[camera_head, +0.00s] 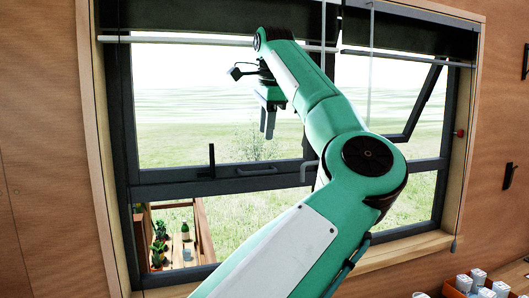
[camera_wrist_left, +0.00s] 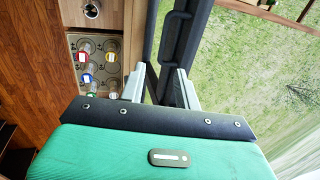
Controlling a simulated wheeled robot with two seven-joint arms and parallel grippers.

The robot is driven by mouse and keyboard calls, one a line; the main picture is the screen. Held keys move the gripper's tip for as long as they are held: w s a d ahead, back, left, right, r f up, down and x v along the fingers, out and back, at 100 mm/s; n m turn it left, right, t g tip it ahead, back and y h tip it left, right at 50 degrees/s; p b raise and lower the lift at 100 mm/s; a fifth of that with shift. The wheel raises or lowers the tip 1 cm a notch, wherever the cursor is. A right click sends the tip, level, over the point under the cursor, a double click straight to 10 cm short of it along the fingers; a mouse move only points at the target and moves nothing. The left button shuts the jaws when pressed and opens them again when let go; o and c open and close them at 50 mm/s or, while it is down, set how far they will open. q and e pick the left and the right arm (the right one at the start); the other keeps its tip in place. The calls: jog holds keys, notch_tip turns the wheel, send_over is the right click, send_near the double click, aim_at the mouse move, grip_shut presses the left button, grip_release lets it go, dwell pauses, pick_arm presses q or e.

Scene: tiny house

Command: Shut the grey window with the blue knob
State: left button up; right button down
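The window (camera_head: 125,120) has a dark grey frame and fills most of the head view. Its upper right pane (camera_head: 425,98) stands tilted out of the frame, with a slanting edge. A dark handle (camera_head: 257,170) and a short upright lever (camera_head: 211,160) sit on the left crossbar. A red knob (camera_head: 460,132) is at the right side of the frame; I see no blue knob. My left gripper (camera_head: 268,120) points down before the upper left pane. In the left wrist view its fingers (camera_wrist_left: 160,88) are apart, with a dark frame bar and handle (camera_wrist_left: 176,38) beyond them. My right gripper is not seen.
My left arm crosses the window's middle and hides part of it. Several white cups (camera_head: 475,283) stand at the lower right. Jars with coloured lids (camera_wrist_left: 86,47) show in the left wrist view. Dark blinds (camera_head: 180,15) hang above. Potted plants (camera_head: 160,240) are outside.

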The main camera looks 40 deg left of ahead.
pick_arm(q)
jog(key=v, duration=0.3)
dwell(0.4)
